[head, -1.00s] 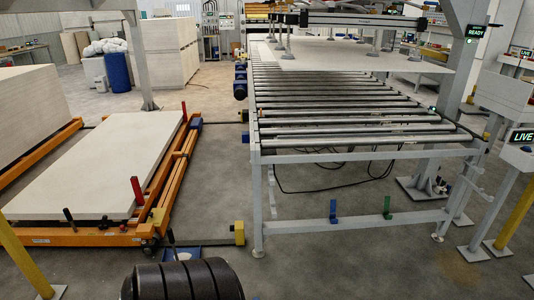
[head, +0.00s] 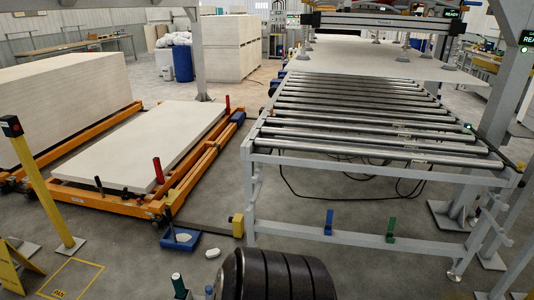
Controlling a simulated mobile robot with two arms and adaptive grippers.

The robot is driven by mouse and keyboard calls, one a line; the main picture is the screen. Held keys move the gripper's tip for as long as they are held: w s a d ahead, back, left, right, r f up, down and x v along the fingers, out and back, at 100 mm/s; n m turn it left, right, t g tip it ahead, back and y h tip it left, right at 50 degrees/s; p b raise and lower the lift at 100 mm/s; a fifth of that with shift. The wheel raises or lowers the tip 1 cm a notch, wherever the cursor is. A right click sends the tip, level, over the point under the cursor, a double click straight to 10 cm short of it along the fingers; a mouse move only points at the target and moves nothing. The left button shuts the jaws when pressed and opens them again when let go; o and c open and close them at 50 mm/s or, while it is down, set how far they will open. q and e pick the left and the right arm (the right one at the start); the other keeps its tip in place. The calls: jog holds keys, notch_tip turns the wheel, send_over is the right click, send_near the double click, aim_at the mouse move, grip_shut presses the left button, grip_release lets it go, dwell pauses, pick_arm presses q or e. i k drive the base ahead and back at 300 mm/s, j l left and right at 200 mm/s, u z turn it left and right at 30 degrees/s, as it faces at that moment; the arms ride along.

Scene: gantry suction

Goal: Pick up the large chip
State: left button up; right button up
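A small off-white piece (head: 212,253), which may be the large chip, lies on the grey floor at lower centre-left. It is just right of a low blue pan (head: 178,243) and apart from it. A pale patch shows on the pan, but I cannot tell what it is. Neither of my grippers is in view.
An orange cart (head: 110,204) with a pale board (head: 150,140) stands behind the pan on the left. A roller conveyor (head: 368,160) fills the right. A yellow post (head: 48,190) stands at far left. A green-topped item (head: 178,284) is at the bottom edge.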

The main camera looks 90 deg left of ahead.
aim_at(211, 254)
jog(key=i+j+u, duration=0.15)
jog(key=i+u, duration=0.15)
jog(key=u, duration=0.2)
jog(key=i+u, duration=0.3)
jog(key=u, duration=0.15)
jog(key=i+u, duration=0.3)
jog(key=u, duration=0.2)
jog(key=i+l+u, duration=0.2)
jog(key=u, duration=0.3)
jog(key=i+l, duration=0.05)
jog(key=i, duration=0.05)
